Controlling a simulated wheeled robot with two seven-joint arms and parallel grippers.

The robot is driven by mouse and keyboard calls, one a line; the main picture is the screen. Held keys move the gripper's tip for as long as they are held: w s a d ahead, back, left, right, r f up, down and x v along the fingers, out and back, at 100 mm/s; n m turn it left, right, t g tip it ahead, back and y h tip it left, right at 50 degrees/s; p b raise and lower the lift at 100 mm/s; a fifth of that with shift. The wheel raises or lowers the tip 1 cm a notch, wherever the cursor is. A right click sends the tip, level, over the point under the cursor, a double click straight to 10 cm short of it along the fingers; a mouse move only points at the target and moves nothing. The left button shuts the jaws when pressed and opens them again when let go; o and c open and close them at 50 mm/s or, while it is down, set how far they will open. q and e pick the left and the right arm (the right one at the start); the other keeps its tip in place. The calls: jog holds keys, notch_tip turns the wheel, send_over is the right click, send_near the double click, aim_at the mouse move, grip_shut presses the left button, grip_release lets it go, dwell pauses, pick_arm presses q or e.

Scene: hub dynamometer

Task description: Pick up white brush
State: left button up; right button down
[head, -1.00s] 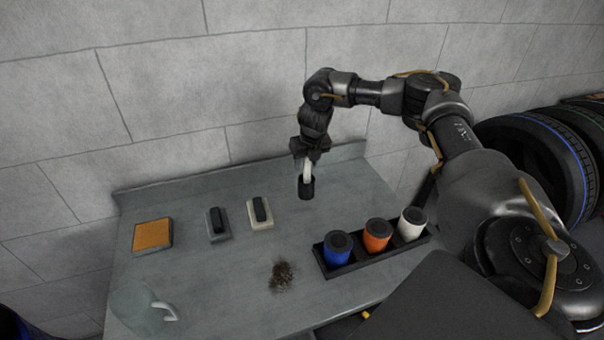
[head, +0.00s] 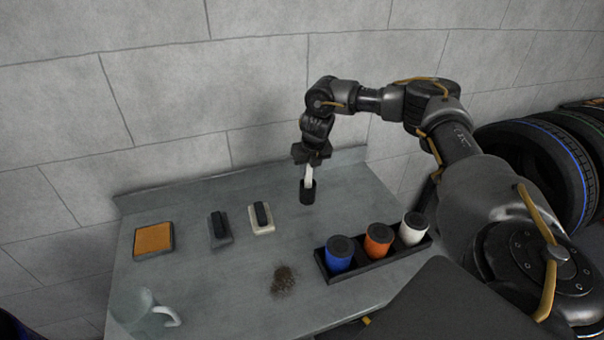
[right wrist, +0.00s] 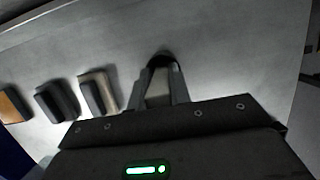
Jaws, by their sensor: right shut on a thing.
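My right gripper (head: 311,162) points down from above and is shut on the upper part of the handle. My left gripper is not in view.
On the bench (head: 215,275) are an orange pad (head: 153,240), a grey block (head: 219,230) and a cream block (head: 261,219), both black-topped. A dark rack (head: 370,264) holds blue, orange and white jars.

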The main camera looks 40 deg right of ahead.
notch_tip(320, 180, up, 10)
jog(key=shift+f+b, duration=0.1)
jog(key=shift+b, duration=0.2)
dwell(2.4)
